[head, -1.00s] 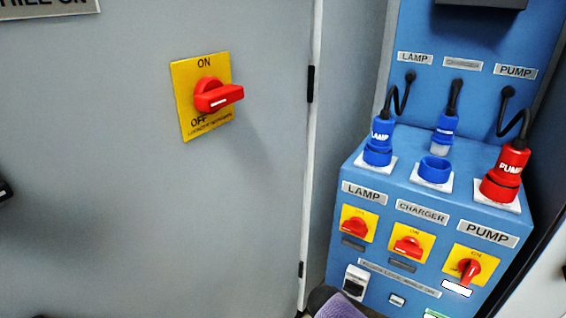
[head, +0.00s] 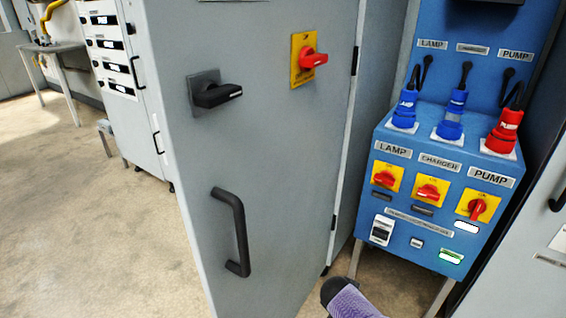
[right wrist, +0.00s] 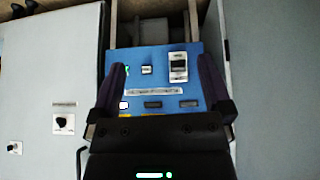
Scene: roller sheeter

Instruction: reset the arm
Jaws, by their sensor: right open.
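My right gripper (right wrist: 162,76) is open and empty in the right wrist view, its two dark purple fingers apart. The front of the blue switch box (right wrist: 150,62) shows between and beyond them. In the head view only a dark and purple part of my right gripper (head: 350,300) shows at the bottom edge, in front of and below the box (head: 400,222). The box carries lamp (head: 386,177), charger (head: 430,191) and pump (head: 477,206) red switches on yellow plates. The pump handle is turned more upright than the other two. My left gripper is out of view.
Blue lamp (head: 405,105), blue charger (head: 456,102) and red pump (head: 504,130) plugs stand on the box top. I cannot tell if the charger plug is fully seated. A grey cabinet door (head: 270,150) with a black handle (head: 238,232) stands left. Open floor (head: 90,230) lies further left.

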